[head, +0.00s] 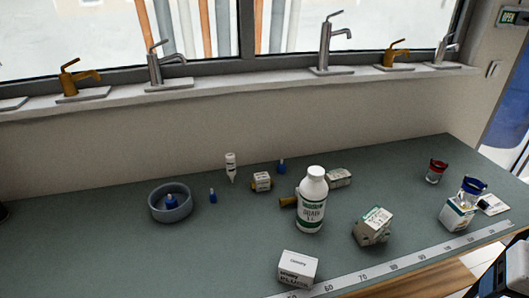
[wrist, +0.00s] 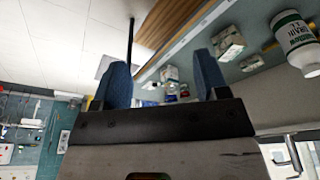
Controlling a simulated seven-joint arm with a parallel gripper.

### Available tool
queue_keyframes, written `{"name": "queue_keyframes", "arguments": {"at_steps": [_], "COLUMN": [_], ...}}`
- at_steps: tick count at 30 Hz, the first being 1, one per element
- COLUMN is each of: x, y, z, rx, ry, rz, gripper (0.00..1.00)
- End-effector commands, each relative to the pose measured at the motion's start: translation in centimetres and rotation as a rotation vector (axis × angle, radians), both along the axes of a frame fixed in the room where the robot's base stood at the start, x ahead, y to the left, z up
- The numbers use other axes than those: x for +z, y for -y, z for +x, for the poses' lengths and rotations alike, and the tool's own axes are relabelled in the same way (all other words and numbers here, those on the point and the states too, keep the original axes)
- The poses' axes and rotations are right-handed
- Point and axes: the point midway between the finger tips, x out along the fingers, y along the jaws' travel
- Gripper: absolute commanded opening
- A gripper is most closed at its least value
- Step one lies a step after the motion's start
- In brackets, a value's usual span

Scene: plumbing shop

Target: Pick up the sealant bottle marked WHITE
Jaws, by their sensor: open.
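A small white bottle (head: 231,166) with a pointed nozzle facing down is at the back of the bench in the head view; its print is too small to read. A large white bottle (head: 312,200) with a green label stands upright mid-bench; its label seems to read DRAIN. It also shows at the right of the wrist view (wrist: 297,42). No readable WHITE marking shows. My gripper (wrist: 165,72) is open, its two blue fingers apart with nothing held between them. It is well away from the small bottle, beyond the bench's right front side.
A grey bowl (head: 157,208) holds a blue-topped item. Boxes (head: 298,268) (head: 373,226) (head: 457,213) lie around the large bottle and to the right. A red-rimmed container (head: 436,171) stands at right. A ruler strip (head: 380,268) runs along the front edge. The left bench is mostly clear.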

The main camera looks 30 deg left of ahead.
Motion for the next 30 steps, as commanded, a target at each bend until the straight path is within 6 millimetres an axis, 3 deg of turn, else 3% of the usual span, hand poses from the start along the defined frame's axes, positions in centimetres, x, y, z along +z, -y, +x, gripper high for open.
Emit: {"name": "queue_keyframes", "arguments": {"at_steps": [5,17,23,30], "x": [2.2,2.7,3.5,5.1], "y": [0.0,-0.7,-1.9,-5.8], "z": [0.0,4.1,8.4,16.8], "rx": [0.0,0.026,0.06,0.146], "ry": [0.0,0.083,0.174,0.365], "rz": [0.0,-0.034,-0.062,-0.085], "gripper": [0.67,0.67,0.67,0.67]}}
